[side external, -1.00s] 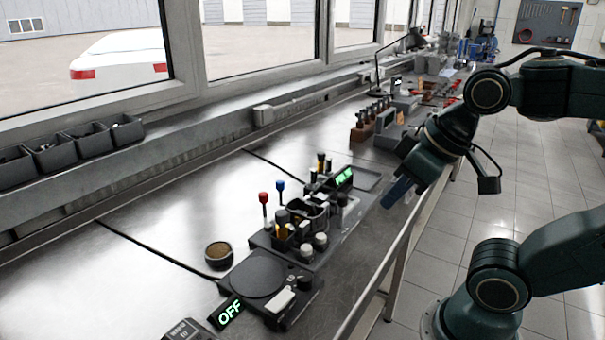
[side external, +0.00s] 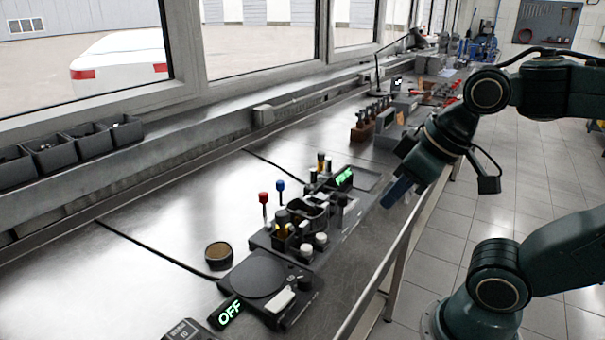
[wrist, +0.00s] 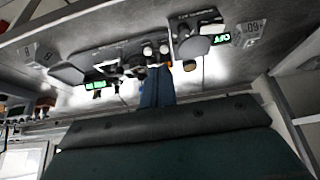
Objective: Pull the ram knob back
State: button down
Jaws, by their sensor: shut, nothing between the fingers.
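A dark fixture (side external: 300,222) with several upright knobs and posts stands on the bench in the middle of the side view. It carries a red-topped lever (side external: 263,198), a blue-topped lever (side external: 280,186) and two pale round caps (side external: 313,243) at its front. I cannot tell which part is the ram knob. My gripper (side external: 397,192) is shut and empty, to the right of the fixture and apart from it, near the bench's front edge. In the wrist view, its blue fingers (wrist: 157,86) are together and overlap the picture of the fixture; the pale caps (wrist: 156,50) show beyond the tips.
A black round-plate device (side external: 258,276) with a green OFF display (side external: 229,313) sits left of the fixture. A small round cup (side external: 219,255) stands behind it. A green display (side external: 344,178) and a flat tray are at the fixture's right. The bench (side external: 150,225) is clear at left.

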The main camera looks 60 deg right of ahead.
dwell(0.3)
jog(key=w+d+f+n+g+h, duration=0.1)
jog(key=w+n+g+h, duration=0.3)
jog(key=w+n, duration=1)
jog(key=d+n+g, duration=0.1)
jog(key=n, duration=0.4)
jog(key=shift+d+f+n, duration=0.35)
jog(key=shift+d+n, duration=0.05)
jog(key=shift+f, duration=0.1)
jog(key=w+d+f, duration=0.1)
jog(key=d+f, duration=0.6)
jog(key=f, duration=0.2)
jog(key=shift+d+f, duration=0.15)
jog(key=shift+d, duration=0.1)
